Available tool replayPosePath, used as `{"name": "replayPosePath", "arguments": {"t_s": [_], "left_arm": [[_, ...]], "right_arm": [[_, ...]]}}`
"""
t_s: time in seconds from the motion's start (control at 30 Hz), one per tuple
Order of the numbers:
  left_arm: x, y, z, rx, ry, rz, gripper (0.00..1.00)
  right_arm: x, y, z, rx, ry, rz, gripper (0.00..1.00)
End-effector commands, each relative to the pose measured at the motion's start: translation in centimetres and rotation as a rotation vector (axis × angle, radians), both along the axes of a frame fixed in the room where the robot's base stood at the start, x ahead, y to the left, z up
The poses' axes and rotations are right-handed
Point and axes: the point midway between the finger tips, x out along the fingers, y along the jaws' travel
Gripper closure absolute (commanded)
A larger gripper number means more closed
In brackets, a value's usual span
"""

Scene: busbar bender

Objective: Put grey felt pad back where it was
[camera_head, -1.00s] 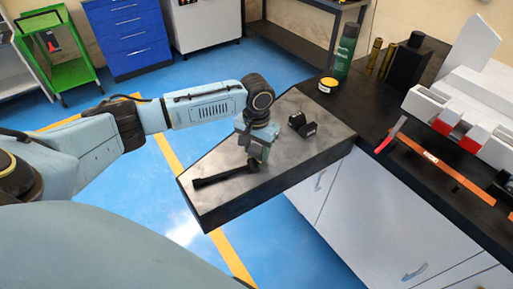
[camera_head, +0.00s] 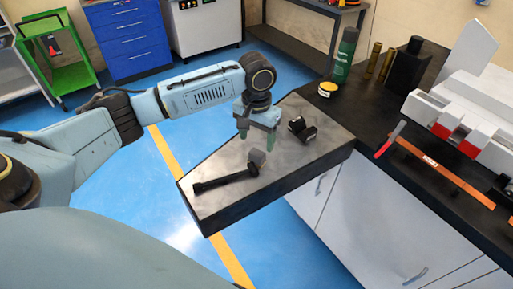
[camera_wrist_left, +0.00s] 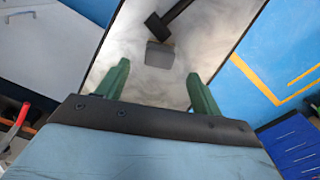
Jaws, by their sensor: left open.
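The grey felt pad (camera_head: 257,156), a small grey square, lies on the metal-topped bench end beside the head of a black hammer-like tool (camera_head: 222,180). My left gripper (camera_head: 257,139) is open and empty, raised above the bench by the pad. Its two green fingers also show apart in the left wrist view (camera_wrist_left: 159,72). My right gripper is not in view.
A black clamp-like block (camera_head: 302,129) sits behind the gripper on the bench top (camera_head: 215,212). A yellow-lidded tin (camera_head: 327,89), a green bottle (camera_head: 345,56) and a white machine (camera_head: 462,100) stand to the right. The bench's left and front edges are open to the floor.

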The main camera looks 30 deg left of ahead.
Motion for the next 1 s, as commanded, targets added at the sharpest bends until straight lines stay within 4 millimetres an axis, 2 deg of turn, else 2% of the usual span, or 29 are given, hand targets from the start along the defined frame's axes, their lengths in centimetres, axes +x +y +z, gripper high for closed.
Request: {"name": "replayPosePath", "arguments": {"t_s": [0.03, 0.2, 0.47, 0.77, 0.87, 1.0], "left_arm": [[0.1, 0.0, 1.2, -0.001, -0.003, 0.000, 0.34], [0.1, 0.0, 4.1, -0.001, -0.002, 0.000, 0.34], [0.0, 0.0, 5.7, 0.000, 0.001, 0.000, 0.34], [-0.1, -0.3, 5.4, -0.002, 0.002, -0.007, 0.34], [-0.7, -1.4, 4.1, -0.010, -0.003, -0.045, 0.34], [-2.9, -5.1, 0.4, -0.046, -0.030, -0.162, 0.34]], "right_arm": [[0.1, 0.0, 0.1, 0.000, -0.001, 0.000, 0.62], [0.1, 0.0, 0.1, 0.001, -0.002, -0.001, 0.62], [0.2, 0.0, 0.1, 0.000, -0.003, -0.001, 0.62], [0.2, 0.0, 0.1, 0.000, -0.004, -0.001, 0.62], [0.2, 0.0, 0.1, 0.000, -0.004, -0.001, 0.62], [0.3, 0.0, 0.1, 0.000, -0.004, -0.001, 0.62]]}}
